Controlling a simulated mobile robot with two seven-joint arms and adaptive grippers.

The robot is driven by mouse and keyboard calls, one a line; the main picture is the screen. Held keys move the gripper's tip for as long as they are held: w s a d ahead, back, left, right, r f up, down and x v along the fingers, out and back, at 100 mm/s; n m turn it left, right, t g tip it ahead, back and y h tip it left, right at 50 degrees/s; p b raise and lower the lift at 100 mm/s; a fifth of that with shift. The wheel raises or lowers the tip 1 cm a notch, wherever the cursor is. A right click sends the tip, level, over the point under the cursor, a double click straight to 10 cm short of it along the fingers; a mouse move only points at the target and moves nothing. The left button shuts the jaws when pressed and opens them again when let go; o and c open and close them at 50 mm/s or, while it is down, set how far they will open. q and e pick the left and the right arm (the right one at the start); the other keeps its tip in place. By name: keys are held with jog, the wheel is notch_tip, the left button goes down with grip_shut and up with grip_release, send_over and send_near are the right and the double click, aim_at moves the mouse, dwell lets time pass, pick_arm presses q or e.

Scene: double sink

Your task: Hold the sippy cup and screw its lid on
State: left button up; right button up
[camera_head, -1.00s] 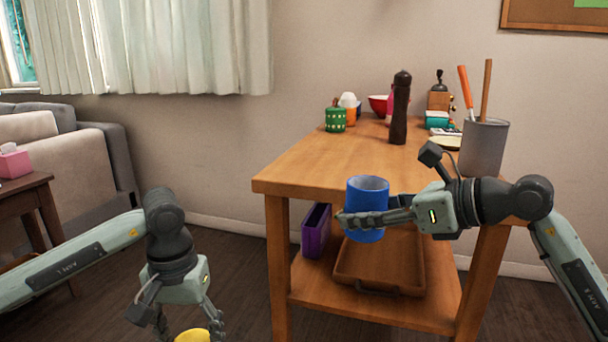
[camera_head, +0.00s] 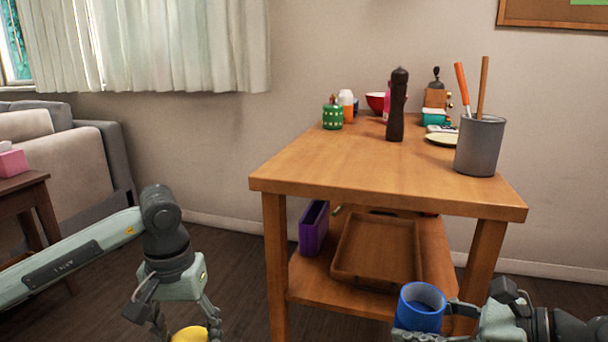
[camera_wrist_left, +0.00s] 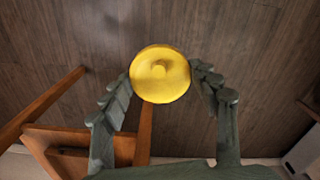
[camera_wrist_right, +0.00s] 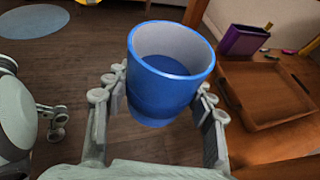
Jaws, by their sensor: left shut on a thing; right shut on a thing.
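The blue cup (camera_head: 420,308) is upright and open at the top, with a pale inside. My right gripper (camera_head: 418,335) is shut on it, low in the head view and in front of the table. In the right wrist view the cup (camera_wrist_right: 168,80) sits between both fingers (camera_wrist_right: 160,100). The yellow lid (camera_head: 190,334) is at the bottom edge of the head view, partly cut off. My left gripper (camera_head: 188,326) is shut on it. In the left wrist view the round lid (camera_wrist_left: 160,74) with its small knob shows between the fingertips (camera_wrist_left: 160,80). Cup and lid are well apart.
The wooden table (camera_head: 370,175) stands ahead, with a grey utensil pot (camera_head: 480,147), a dark pepper mill (camera_head: 397,105) and a green cup (camera_head: 332,115) on top. Its lower shelf holds a brown tray (camera_head: 377,250) and a purple box (camera_head: 313,228).

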jog(key=s+a+f+n+g+y, duration=0.2)
jog(key=a+n+g, duration=0.6)
jog(key=a, duration=0.5)
jog(key=shift+a+g+y, duration=0.3)
jog(key=shift+g, duration=0.3)
pick_arm(q)
jog(key=s+d+r+m, duration=0.1)
jog(key=d+r+m, duration=0.3)
jog(key=d+r, duration=0.4)
jog(key=s+d+r+m, duration=0.1)
jog(key=d+r+m, duration=0.3)
jog(key=d+r, duration=0.4)
jog(key=d, duration=0.7)
jog(key=shift+r, duration=0.3)
jog(key=shift+f, duration=2.05)
